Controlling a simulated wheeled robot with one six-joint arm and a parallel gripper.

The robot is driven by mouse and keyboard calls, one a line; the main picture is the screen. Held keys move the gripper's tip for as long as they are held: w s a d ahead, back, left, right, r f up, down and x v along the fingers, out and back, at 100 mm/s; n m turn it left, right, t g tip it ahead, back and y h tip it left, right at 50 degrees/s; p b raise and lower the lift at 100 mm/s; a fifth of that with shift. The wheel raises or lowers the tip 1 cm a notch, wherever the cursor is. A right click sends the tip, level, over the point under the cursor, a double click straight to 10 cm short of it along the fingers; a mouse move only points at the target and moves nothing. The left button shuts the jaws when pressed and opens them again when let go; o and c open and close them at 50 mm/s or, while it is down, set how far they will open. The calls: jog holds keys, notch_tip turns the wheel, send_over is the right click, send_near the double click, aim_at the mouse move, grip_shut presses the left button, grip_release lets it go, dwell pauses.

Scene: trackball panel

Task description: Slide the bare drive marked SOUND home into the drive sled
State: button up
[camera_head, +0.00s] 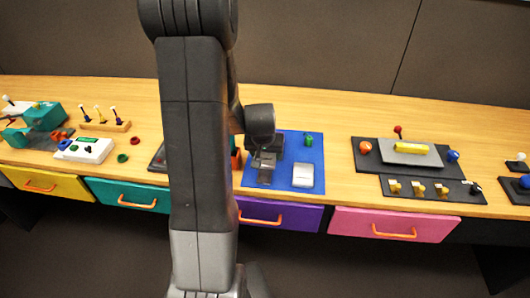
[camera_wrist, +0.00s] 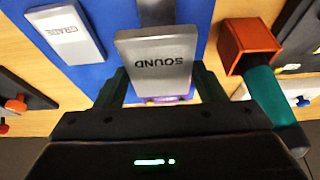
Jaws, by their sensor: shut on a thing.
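The drive marked SOUND (camera_wrist: 155,55) is a light grey block, with its label upside down in the wrist view. My gripper (camera_wrist: 158,90) is shut on it, one dark green finger on each side. In the head view my gripper (camera_head: 264,165) is over the left part of the blue mat (camera_head: 285,186), and my arm hides much around it. A grey piece (camera_wrist: 156,12) shows beyond the drive at the top of the wrist view; I cannot tell whether it is the drive sled. I cannot tell whether the held drive touches anything.
Another pale drive (camera_wrist: 66,32), its mark hard to read, lies on the mat; it shows in the head view (camera_head: 303,175) right of my gripper. A green piece (camera_head: 308,139) stands behind it. An open orange box (camera_wrist: 248,44) and a teal part (camera_wrist: 270,92) are close by in the wrist view.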

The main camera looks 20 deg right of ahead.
aim_at(265, 172)
jog(key=shift+b, duration=0.3)
notch_tip(265, 172, down, 6)
jog(key=b, duration=0.5)
jog(key=shift+r, duration=0.15)
jog(key=shift+b, duration=0.35)
dwell(0.3)
jog(key=shift+w+d, duration=0.35)
jog(key=shift+w, duration=0.3)
jog(key=shift+w+d, duration=0.4)
jog(key=shift+w, duration=0.25)
jog(key=shift+w+d, duration=0.35)
jog(key=shift+w, duration=0.3)
dwell(2.5)
jog(key=o, duration=1.2)
jog(key=shift+r+p, duration=1.95)
jog(key=shift+r, duration=1.5)
